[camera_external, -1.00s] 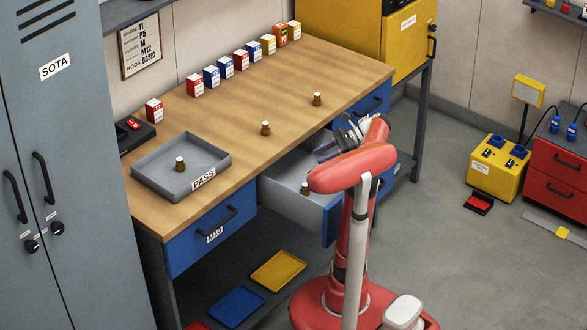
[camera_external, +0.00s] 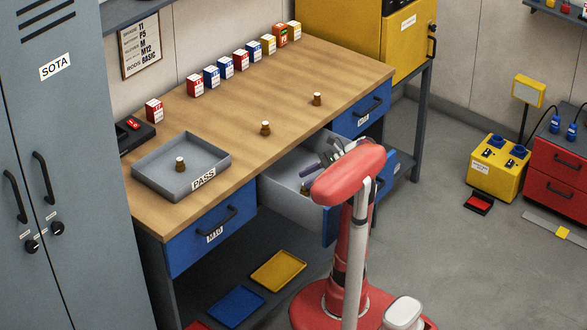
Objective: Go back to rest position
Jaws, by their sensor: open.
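My gripper (camera_external: 325,160) is at the end of my folded red arm, in front of the bench and above the open middle drawer (camera_external: 283,182). It is largely hidden behind my arm's red link, and its jaws are open. I see nothing held in it. A small brown part (camera_external: 305,189) lies in the open drawer, partly covered by my arm.
The wooden bench (camera_external: 220,105) carries two brown parts (camera_external: 265,128), a row of small boxes (camera_external: 241,60) and a grey PASS tray (camera_external: 150,178) holding another part. Yellow (camera_external: 279,269) and blue (camera_external: 236,304) trays lie below.

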